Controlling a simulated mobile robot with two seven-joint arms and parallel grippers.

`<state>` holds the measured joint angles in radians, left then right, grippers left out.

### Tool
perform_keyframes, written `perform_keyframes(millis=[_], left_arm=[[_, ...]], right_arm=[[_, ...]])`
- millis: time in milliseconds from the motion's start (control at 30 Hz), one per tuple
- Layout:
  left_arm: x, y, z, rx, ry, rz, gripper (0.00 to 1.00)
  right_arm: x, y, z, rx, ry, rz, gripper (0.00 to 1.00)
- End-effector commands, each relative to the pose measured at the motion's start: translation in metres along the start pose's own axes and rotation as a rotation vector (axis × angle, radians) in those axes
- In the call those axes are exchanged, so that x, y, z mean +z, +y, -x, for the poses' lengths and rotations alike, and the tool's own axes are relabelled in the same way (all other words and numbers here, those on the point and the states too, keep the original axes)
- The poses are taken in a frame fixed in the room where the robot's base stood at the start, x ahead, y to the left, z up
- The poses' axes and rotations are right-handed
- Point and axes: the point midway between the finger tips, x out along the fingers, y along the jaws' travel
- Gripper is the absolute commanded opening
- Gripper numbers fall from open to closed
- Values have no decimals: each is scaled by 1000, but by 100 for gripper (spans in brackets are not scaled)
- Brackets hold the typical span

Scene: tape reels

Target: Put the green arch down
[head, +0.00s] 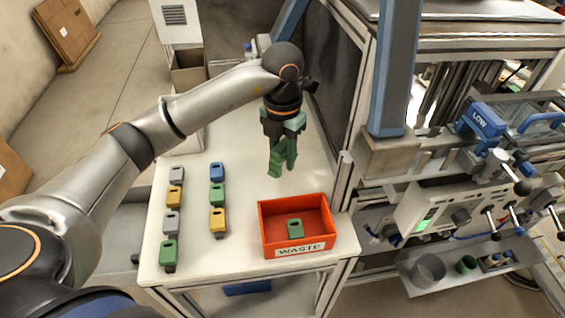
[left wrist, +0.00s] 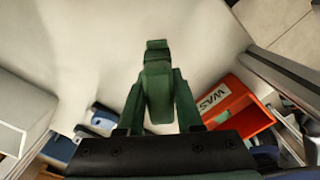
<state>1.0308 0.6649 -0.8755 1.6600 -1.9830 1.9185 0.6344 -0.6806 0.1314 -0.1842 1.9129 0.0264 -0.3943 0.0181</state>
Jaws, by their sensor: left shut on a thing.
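The green arch (head: 277,163) hangs below my left gripper (head: 284,140) in the head view, over the white table (head: 235,270) behind the red bin. In the left wrist view the arch (left wrist: 158,85) sits between the two green fingers of my left gripper (left wrist: 157,112), which is shut on it. The gripper hides part of the arch. How far its lower end is from the table top is hard to tell. My right gripper is not in view.
A red bin (head: 266,241) marked WASTE, with a green piece (head: 295,229) inside, stands at the table's front right. Two rows of grey, yellow, blue and green pieces (head: 217,195) are on the left. A frame post (head: 343,185) borders the table's right side.

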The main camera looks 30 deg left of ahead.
Motion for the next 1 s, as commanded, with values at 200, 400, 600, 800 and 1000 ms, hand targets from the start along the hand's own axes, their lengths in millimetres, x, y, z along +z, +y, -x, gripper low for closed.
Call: perform_keyframes(millis=[200, 400, 600, 800, 1000], left_arm=[[-1, 0, -28, -1, 2, 0, 0], [-1, 0, -29, -1, -1, -1, 0], [-1, 0, -32, -1, 0, -1, 39], [-1, 0, -32, -1, 0, -1, 61], [-1, 0, -32, -1, 0, -1, 64]], right_arm=[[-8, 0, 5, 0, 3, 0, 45], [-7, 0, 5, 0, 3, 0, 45], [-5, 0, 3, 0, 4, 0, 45], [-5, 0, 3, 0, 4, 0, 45], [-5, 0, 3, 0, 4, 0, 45]])
